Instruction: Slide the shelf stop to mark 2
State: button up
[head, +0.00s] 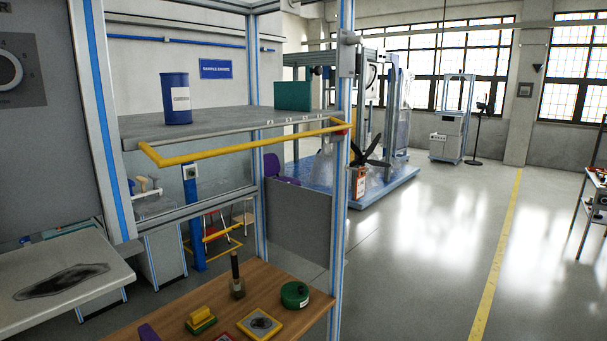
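A grey shelf (225,119) spans the frame in the head view. A teal upright block (293,96), which looks like the shelf stop, stands near its right end. Small white marks (289,121) run along the shelf's front edge below and left of the block; their numbers are too small to read, so I cannot tell which is mark 2. A blue labelled canister (176,99) stands upright on the left part of the shelf, apart from the block. My gripper is not in view.
A yellow rail (240,143) juts out in front of the shelf. An aluminium post (341,200) stands at its right. A wooden shelf (180,307) below holds a green round tin (295,295) and other small items. Open floor (430,240) lies to the right.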

aim_at(290, 96)
jog(key=i+l+z, duration=0.1)
jog(key=i, duration=0.8)
